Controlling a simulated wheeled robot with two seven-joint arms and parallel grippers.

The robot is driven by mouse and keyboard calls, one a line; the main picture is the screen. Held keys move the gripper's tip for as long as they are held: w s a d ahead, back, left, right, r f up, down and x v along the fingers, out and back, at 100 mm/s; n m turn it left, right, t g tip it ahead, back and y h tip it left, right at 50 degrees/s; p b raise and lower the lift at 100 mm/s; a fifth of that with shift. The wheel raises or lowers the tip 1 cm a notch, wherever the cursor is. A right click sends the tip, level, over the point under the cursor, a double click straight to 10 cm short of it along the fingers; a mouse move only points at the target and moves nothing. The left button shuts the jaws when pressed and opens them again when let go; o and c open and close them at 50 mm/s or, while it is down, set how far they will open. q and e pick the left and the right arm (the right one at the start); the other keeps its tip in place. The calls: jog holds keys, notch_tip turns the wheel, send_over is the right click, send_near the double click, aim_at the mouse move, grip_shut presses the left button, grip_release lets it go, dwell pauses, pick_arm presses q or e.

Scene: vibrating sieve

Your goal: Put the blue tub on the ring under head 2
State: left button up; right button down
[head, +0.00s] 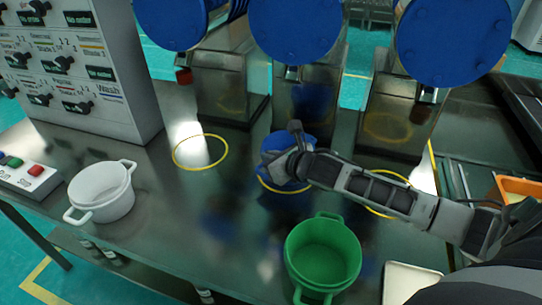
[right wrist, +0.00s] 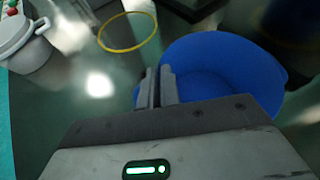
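The blue tub (head: 274,143) is at the middle yellow ring (head: 284,191), below the middle blue head (head: 295,30). The ring's front arc shows around the tub's foot; the rest is hidden. I cannot tell whether the tub touches the table. My right gripper (head: 283,165) reaches in from the right across the tub's near side. In the right wrist view its fingers (right wrist: 157,88) are close together at the rim of the blue tub (right wrist: 215,75), pinching its edge. The tub looks empty where its inside shows. My left gripper is not in view.
A green tub (head: 323,255) stands at the front, below my right arm. A white tub (head: 102,192) stands at left beside the button box (head: 28,177). The left yellow ring (head: 200,152) is empty; the right ring (head: 388,181) is partly behind my arm.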

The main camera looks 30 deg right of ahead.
jog(key=c, duration=1.6)
grip_release()
jog(key=shift+s+r, duration=0.1)
jog(key=shift+s, duration=0.05)
jog(key=v, duration=1.1)
jog(key=shift+s+r+p, duration=0.15)
jog(key=shift+s+p, duration=0.15)
